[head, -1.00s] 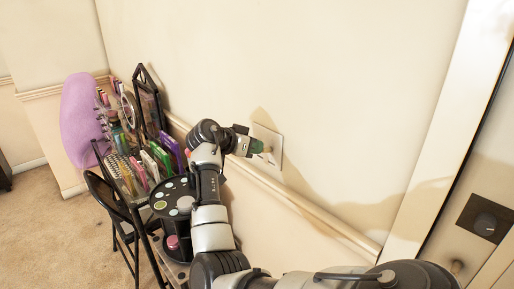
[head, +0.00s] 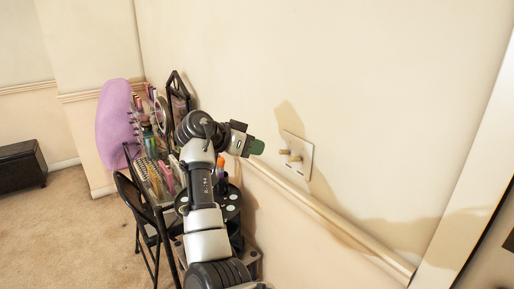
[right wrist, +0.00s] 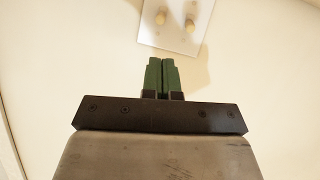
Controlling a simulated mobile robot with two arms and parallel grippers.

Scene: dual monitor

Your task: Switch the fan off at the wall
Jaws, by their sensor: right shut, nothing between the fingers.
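A pale wall switch plate (head: 298,153) with two short tan toggles (head: 290,156) is mounted on the wall above the rail. My right gripper (head: 257,147), with green fingertips, is to the left of the plate and apart from it. In the right wrist view the green fingers (right wrist: 162,76) are together and empty. The switch plate (right wrist: 174,35) with its two toggles (right wrist: 176,20) shows just beyond the fingertips there. No fan is in view. My left gripper is not in view.
A wall rail (head: 330,217) runs under the plate. A dark bench (head: 22,164) is far left.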

